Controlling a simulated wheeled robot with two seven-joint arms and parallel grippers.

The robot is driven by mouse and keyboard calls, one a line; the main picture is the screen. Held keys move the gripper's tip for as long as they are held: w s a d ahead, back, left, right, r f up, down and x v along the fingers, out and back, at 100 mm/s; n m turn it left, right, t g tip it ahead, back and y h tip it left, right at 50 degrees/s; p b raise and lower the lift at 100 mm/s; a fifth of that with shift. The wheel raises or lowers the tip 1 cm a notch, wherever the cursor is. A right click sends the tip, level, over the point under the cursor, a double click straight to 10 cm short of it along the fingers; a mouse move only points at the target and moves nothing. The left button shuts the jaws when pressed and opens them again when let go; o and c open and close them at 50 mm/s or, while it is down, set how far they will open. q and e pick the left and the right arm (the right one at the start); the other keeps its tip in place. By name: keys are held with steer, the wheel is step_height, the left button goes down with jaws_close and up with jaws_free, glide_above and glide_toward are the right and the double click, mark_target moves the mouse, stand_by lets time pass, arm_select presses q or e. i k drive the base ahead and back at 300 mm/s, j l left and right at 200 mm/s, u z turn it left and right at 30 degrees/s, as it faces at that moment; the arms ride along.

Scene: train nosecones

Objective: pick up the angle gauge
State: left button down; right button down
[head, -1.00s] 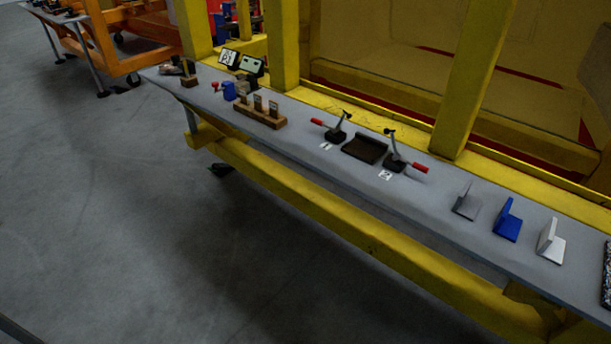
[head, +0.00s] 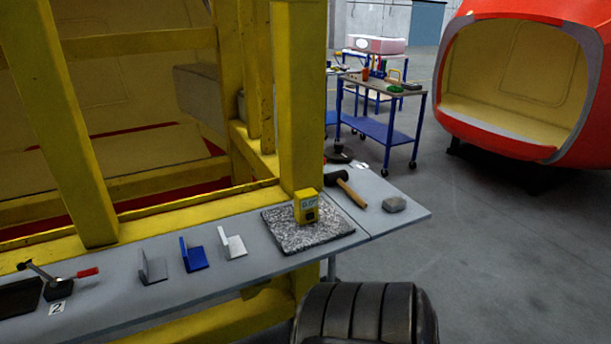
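Neither of my grippers shows in the head view.
Left of the plate stand three angle brackets: grey (head: 152,268), blue (head: 193,256) and white (head: 232,244). A toggle clamp (head: 58,288) is farther left. A hammer (head: 345,188) and a grey block (head: 394,204) lie right of it. Yellow posts (head: 300,100) rise behind.

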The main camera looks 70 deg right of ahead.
mark_target(306, 201)
steer(key=z, duration=2.35)
